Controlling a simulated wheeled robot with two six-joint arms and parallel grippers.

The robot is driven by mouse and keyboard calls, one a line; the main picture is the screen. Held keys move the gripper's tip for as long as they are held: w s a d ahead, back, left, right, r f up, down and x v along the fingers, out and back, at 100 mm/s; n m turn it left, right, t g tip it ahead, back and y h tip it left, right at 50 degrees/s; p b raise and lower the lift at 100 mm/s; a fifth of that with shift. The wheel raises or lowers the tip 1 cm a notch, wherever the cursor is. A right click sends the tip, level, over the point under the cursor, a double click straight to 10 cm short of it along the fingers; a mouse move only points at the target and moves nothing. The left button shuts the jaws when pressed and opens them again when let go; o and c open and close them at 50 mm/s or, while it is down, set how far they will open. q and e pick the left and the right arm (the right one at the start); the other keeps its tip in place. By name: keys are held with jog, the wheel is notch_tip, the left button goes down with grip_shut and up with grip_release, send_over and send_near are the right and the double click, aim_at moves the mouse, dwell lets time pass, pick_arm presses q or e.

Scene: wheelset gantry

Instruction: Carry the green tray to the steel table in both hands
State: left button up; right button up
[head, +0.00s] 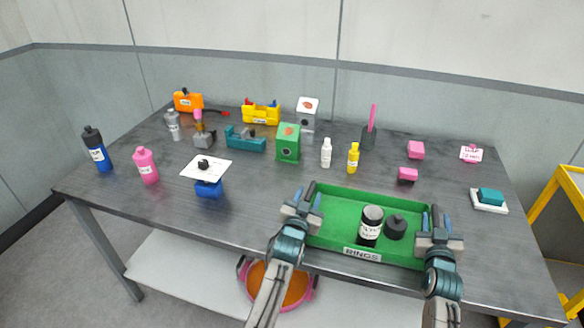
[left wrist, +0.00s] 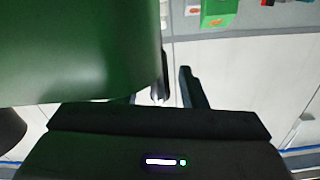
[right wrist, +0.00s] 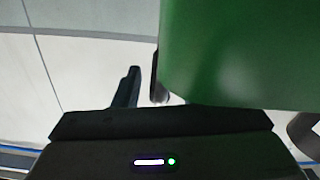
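The green tray (head: 335,229), labelled RINGS, is at the front edge of the dark grey steel-looking table (head: 250,222). It holds a black jar with a white label (head: 371,226) and a dark round weight-like piece (head: 396,227). My left gripper (head: 307,198) is at the tray's left end and my right gripper (head: 436,222) at its right end. Each has its fingers apart, astride the end. I cannot tell whether the tray rests on the table.
Behind the tray stand a white bottle (head: 326,153), a yellow bottle (head: 353,158) and pink blocks (head: 408,175). A white dish with a teal block (head: 490,197) is to the right. A yellow frame (head: 560,215) stands beyond the table's right end. Bare table lies left of the tray.

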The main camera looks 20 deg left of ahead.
jog(key=shift+s, duration=0.2)
pick_arm(q)
jog(key=s, duration=1)
jog(key=shift+s+d, duration=0.2)
jog(key=shift+s, duration=0.1)
pick_arm(e)
jog(key=s, duration=1.1)
jog(key=shift+s+d, duration=0.2)
jog(key=shift+s, duration=0.2)
